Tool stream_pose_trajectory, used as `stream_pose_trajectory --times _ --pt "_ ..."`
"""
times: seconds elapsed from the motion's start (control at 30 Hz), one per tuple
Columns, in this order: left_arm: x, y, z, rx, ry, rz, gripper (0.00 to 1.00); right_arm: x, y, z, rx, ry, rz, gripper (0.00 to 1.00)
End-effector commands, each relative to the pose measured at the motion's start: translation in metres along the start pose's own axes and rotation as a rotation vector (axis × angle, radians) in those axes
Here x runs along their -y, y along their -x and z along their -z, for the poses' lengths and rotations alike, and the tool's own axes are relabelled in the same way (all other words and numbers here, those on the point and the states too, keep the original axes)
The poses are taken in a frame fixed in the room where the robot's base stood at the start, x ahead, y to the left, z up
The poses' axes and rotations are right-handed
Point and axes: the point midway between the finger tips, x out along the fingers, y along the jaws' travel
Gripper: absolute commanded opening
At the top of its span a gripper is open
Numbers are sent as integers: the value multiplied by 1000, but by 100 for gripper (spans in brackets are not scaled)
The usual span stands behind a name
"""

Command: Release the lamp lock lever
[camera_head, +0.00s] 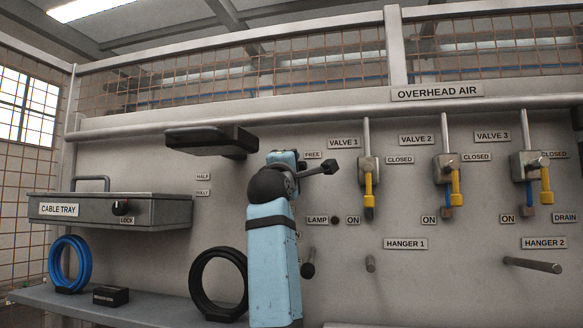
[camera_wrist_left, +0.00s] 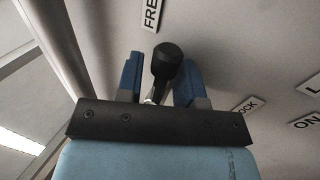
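The lamp lock lever (camera_head: 329,167), a dark rod with a black knob, juts right just below the FREE label in the head view. Its knob (camera_wrist_left: 166,64) also shows in the left wrist view, between the two blue fingers. My left gripper (camera_head: 287,158) is at the lever, above its blue forearm. In the left wrist view my left gripper (camera_wrist_left: 160,78) has its fingers apart, one on each side of the lever. A gap shows left of the knob; contact on the right is unclear. The lever's pivot is hidden behind my gripper. My right gripper is out of view.
The FREE label (camera_head: 313,155) and LAMP label (camera_head: 317,219) are beside my arm. A dark overhead panel (camera_head: 205,141) juts out at upper left. The cable tray (camera_head: 150,212) is left.

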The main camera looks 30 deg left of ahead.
Motion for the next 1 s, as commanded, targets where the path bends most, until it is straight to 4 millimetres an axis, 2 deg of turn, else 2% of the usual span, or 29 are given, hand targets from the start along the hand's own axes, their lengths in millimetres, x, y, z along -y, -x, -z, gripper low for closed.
stream_pose_trajectory --times 0.17,0.27,0.37,0.7,0.83,1.0 --pt "1 2 0 0 0 0 34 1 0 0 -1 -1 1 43" --pt "2 11 -1 1 1 0 34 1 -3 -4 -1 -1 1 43" --pt "3 28 -1 1 2 -1 34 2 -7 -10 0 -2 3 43" --pt "3 104 0 0 3 -2 34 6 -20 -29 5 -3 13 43" --pt "2 124 0 1 1 -1 34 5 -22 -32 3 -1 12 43" --pt "1 136 0 0 1 0 34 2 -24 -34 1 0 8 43"
